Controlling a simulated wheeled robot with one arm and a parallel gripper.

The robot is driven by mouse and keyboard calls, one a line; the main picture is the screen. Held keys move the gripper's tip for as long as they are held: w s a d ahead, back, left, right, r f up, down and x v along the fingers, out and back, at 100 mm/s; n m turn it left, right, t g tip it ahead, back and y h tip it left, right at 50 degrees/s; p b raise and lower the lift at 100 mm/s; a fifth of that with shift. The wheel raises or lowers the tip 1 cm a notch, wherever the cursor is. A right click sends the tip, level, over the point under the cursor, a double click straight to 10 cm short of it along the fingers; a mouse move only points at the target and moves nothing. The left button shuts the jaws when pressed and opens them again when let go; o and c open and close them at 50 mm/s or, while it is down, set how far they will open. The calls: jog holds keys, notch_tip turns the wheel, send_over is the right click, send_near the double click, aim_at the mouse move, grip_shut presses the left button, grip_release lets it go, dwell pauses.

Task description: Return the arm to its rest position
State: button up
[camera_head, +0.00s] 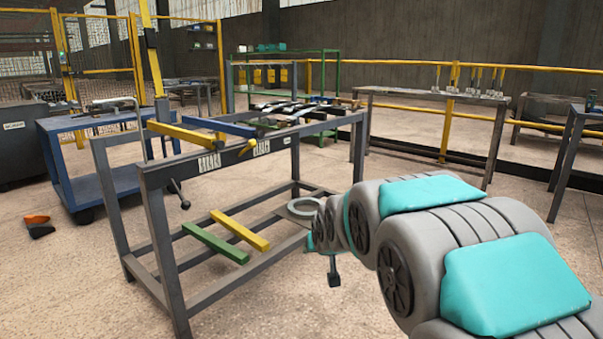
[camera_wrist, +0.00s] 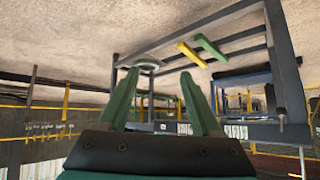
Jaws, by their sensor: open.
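My arm (camera_head: 430,240), grey with teal pads, reaches in from the lower right in the head view. Its far end is beside the right side of a grey metal rack frame (camera_head: 165,260). In the wrist view my gripper (camera_wrist: 168,80) shows two green fingers spread apart with nothing between them. The wrist picture is upside down, with the floor at the top. The gripper's fingers are mostly hidden behind the arm in the head view; a small dark part (camera_head: 333,270) hangs below the arm's end.
The rack carries yellow (camera_head: 187,134) and blue (camera_head: 220,127) bars on top, and green (camera_head: 214,243) and yellow (camera_head: 240,230) bars low down. A grey ring (camera_head: 304,208) lies near its lower right. A blue cart (camera_head: 85,160) stands left. Orange and black pieces (camera_head: 37,221) lie on open floor.

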jog(key=s+d+g+p, duration=0.1)
jog(key=s+d+g, duration=0.2)
jog(key=s, duration=1.2)
jog(key=s+d+f+g+h+p, duration=0.1)
jog(key=s+d+g, duration=0.3)
jog(key=s, duration=1.2)
jog(key=s+d+f+g+p, duration=0.1)
jog(key=s+d+g, duration=0.2)
jog(key=s, duration=1.2)
jog(key=shift+s+d+g+p, duration=0.3)
jog(key=shift+s+g, duration=0.05)
jog(key=shift+g, duration=0.25)
